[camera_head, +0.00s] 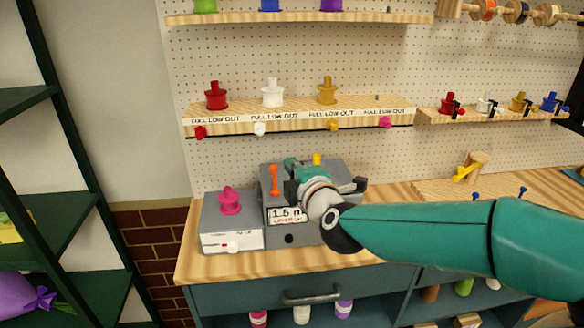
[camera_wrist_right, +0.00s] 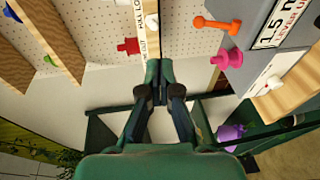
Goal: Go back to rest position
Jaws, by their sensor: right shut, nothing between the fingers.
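My right arm (camera_head: 430,236) comes in from the right in the head view and reaches over the workbench. My right gripper (camera_head: 300,170) is in front of the grey box with the "1.5 m" label (camera_head: 287,216) and hides part of it. In the right wrist view the gripper's fingers (camera_wrist_right: 160,78) are shut together with nothing between them. My left gripper is not in view.
A smaller box (camera_head: 232,240) with a pink knob (camera_head: 230,202) stands left of the labelled box, which has an orange lever (camera_head: 274,180). A shelf (camera_head: 300,118) with coloured pieces hangs above. A dark green rack (camera_head: 60,90) stands at far left.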

